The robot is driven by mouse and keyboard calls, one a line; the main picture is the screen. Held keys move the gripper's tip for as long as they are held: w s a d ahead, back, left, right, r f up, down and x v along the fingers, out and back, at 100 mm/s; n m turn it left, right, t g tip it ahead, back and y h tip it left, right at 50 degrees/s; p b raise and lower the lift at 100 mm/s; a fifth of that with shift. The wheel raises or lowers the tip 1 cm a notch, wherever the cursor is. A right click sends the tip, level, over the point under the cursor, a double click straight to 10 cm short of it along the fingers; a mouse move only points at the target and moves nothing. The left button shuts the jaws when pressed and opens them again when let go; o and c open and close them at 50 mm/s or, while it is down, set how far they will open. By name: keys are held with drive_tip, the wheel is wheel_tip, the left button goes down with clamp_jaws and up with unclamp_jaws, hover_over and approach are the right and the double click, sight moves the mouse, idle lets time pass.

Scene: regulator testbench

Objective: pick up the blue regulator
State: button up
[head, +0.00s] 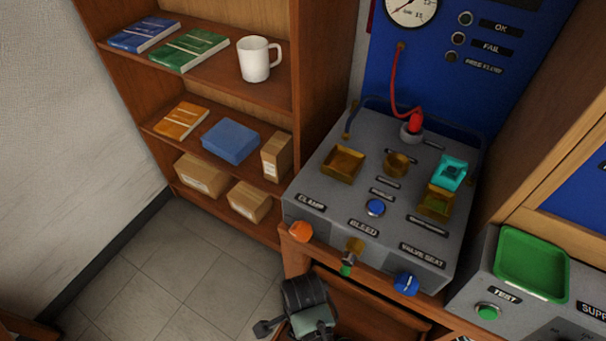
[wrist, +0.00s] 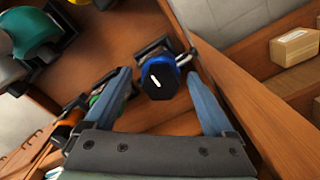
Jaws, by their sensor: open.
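In the wrist view the blue regulator (wrist: 160,78) has a blue, many-sided cap with a white mark on its dark face. It shows between the tips of my gripper (wrist: 156,74). The fingers are apart on either side of it; I cannot tell its depth or whether either finger touches it. In the head view a blue knob-like piece (head: 405,283) sits at the front right of the grey test bench (head: 325,215); I cannot tell if it is the same thing. There my gripper (head: 310,322) shows only partly, at the bottom edge.
Green (wrist: 96,98) and orange (wrist: 68,119) pieces lie left of the regulator in the wrist view, with a teal rounded object (wrist: 36,36) at upper left. A wooden shelf (head: 225,88) stands left of the bench. Tiled floor (head: 150,265) is clear.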

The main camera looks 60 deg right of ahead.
wheel_tip(320, 180, down, 4)
drive_tip(key=shift+f+b, duration=0.15)
drive_tip(key=shift+b, duration=0.15)
drive_tip(key=shift+d, duration=0.1)
clamp_jaws()
